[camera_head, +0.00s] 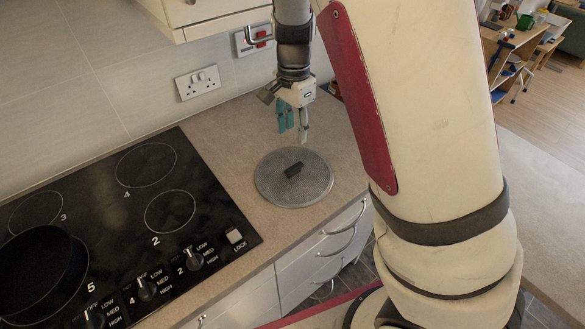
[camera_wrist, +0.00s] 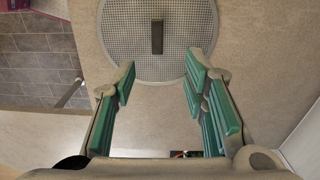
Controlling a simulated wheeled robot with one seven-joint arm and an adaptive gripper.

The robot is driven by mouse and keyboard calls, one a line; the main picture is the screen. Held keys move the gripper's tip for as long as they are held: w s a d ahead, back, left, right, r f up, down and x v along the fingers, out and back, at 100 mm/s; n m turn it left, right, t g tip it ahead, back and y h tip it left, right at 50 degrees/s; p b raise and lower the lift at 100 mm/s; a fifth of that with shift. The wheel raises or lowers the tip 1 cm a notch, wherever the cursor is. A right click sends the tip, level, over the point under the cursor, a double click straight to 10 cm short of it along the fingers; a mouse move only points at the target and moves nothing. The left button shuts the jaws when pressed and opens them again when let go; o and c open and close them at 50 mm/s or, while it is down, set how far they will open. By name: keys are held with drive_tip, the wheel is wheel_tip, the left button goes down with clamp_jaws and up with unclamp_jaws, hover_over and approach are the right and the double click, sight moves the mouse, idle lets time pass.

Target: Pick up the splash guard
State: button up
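The splash guard (camera_head: 311,191) is a round grey mesh disc with a dark block-like handle (camera_head: 293,169) at its middle. It lies flat on the counter to the right of the hob. In the wrist view the splash guard (camera_wrist: 186,68) is at the top centre, with its handle (camera_wrist: 157,37) upright in the picture. My gripper (camera_head: 293,138) is above the counter, behind and above the disc, pointing down. In the wrist view my gripper (camera_wrist: 160,78) has its green-padded fingers wide apart with nothing between them. The fingertips overlap the disc's near edge in that view and appear apart from it.
A black hob (camera_head: 110,225) with a dark pan (camera_head: 42,275) is left of the disc. A tiled wall with sockets (camera_head: 198,82) stands behind, and a cabinet (camera_head: 205,12) hangs above. Drawers with handles (camera_head: 338,242) are below the counter edge. The counter around the disc is clear.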

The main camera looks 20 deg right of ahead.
hover_over(294, 167)
wheel_tip(294, 167, down, 8)
drive_tip(key=shift+w+r, duration=0.15)
drive_tip(key=shift+r, duration=0.05)
drive_tip(key=shift+f, duration=2.65)
drive_tip(key=shift+c, duration=0.2)
clamp_jaws()
